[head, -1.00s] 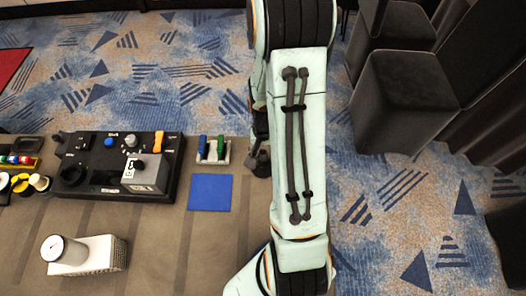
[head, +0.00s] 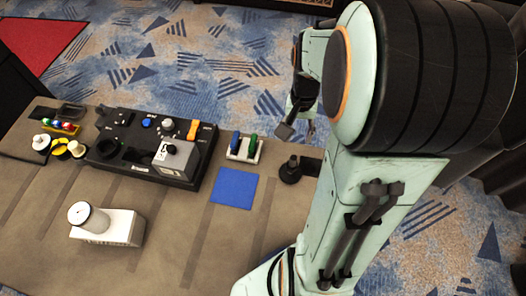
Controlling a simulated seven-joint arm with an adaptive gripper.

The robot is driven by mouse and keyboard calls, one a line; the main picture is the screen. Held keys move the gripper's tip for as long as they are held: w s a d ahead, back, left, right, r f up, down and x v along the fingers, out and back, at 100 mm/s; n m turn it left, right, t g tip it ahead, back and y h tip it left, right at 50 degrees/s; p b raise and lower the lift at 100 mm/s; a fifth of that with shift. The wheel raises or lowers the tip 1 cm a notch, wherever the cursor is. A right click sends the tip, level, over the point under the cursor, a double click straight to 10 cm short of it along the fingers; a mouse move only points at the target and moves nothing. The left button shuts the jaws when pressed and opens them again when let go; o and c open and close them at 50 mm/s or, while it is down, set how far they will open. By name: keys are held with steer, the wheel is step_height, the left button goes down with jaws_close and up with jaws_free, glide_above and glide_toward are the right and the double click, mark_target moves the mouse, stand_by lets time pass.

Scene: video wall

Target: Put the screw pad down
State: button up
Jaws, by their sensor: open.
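The screw pad (head: 291,170), which I take to be the small black piece with a round base and upright stem, stands on the brown table right of the blue square mat. My gripper (head: 298,130) is open and empty. In the picture it is just above the screw pad and apart from it, over the table's far edge. The blue mat (head: 234,188) lies flat and bare on the table.
A black fixture board (head: 120,150) with knobs and a grey block lies left of the mat. A holder with blue and green clips (head: 245,148) stands behind the mat. A white block with a round gauge (head: 106,226) stands front left. A dark flat patch (head: 311,167) is partly hidden by my arm.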

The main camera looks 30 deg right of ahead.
steer(key=s+a+r+n, duration=0.3)
steer(key=s+a+n, duration=0.2)
steer(key=a, duration=0.3)
steer(key=s+a+r+n, duration=0.3)
steer(key=s+a+n, duration=0.1)
steer(key=a, duration=0.5)
steer(key=shift+s+n+y, duration=0.4)
steer(key=shift+s, duration=0.4)
